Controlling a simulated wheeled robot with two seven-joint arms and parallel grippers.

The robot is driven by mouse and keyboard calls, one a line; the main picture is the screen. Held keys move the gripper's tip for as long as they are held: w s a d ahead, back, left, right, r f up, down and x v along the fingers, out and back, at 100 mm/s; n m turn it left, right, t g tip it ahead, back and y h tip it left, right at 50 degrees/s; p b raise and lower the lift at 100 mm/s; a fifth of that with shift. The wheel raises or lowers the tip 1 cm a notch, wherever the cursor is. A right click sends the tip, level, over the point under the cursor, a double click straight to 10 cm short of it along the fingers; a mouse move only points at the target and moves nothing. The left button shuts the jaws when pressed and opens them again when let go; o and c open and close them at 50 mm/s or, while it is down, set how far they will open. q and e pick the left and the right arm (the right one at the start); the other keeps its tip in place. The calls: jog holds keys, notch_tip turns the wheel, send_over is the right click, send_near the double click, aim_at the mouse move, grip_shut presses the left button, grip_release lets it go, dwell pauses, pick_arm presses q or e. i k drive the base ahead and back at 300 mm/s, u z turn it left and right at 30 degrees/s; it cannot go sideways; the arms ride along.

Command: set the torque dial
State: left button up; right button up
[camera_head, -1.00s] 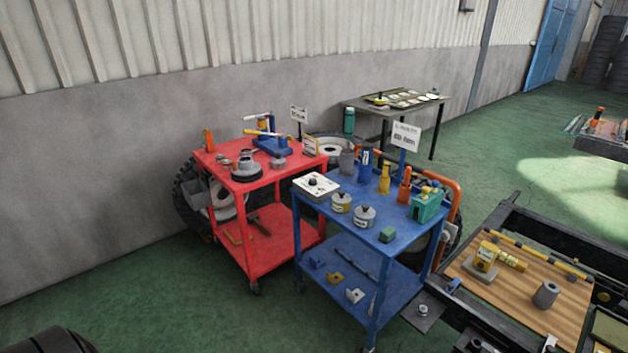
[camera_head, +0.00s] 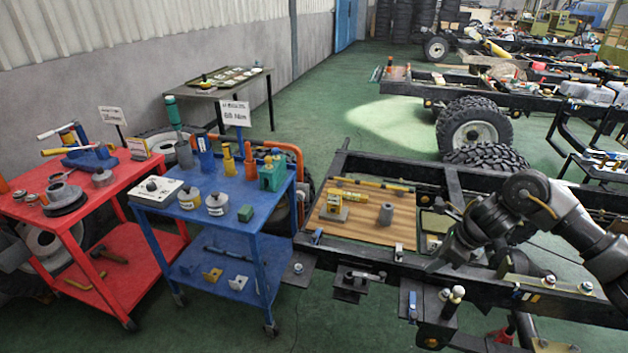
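A white box with a black knob (camera_head: 157,188) sits on the top shelf of the blue cart (camera_head: 228,213), at its near left corner. It looks like a dial, but its markings are too small to read. My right gripper (camera_head: 437,264) is in the right half of the view, low over the dark chassis frame, far from the white box. Its fingers are dark and hard to make out. My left gripper is out of view.
Canisters and bottles stand on the blue cart beside the white box. A red cart (camera_head: 110,180) is at left. Green floor lies between carts and chassis.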

aim_at(151, 186)
jog(key=u, duration=0.25)
jog(key=i, duration=1.15)
jog(key=u, duration=1.2)
jog(key=i, duration=1)
jog(key=u, duration=0.7)
